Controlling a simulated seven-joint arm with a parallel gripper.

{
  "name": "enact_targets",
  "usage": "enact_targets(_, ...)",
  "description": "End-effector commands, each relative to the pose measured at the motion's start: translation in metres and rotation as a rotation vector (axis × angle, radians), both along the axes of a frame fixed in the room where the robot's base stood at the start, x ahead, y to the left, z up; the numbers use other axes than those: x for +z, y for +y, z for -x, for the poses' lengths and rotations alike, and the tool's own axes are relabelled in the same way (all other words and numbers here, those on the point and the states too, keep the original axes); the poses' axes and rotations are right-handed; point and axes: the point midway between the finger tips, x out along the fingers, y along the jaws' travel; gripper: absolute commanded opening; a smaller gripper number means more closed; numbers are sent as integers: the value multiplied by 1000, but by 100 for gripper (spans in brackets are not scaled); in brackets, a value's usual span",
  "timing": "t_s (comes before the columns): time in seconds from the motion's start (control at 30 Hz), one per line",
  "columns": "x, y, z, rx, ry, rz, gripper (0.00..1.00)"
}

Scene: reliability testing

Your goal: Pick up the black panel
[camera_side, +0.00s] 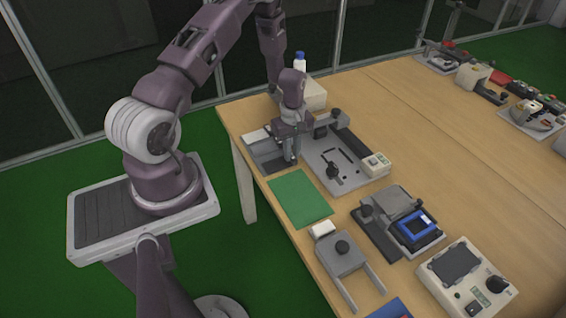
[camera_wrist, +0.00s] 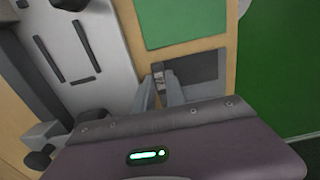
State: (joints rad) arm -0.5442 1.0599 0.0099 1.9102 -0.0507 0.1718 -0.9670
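The black panel (camera_wrist: 198,70) is a flat dark rectangle lying near the table's edge. In the side view, a dark flat piece (camera_side: 268,152) that looks like the same panel lies left of my gripper (camera_side: 291,158), partly hidden by it. My gripper points down, low over the panel's end. In the wrist view, the fingers of my gripper (camera_wrist: 160,76) stand apart with a gap between them. A small grey detail shows between the tips. I cannot tell whether the tips touch the panel, and nothing is seen held.
A green mat (camera_side: 300,198) lies in front of my gripper. A grey fixture plate (camera_side: 343,172) with knobs stands close on the right. A white bottle (camera_side: 300,63) and a pale box (camera_side: 315,95) stand behind. Several devices fill the front right; the table's middle is clear.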

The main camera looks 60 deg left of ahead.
Motion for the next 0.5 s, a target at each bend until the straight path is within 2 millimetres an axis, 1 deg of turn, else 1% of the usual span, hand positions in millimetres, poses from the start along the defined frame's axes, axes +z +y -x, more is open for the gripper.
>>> enact_targets(0.5,38,1,-1,0,-2,-2,0)
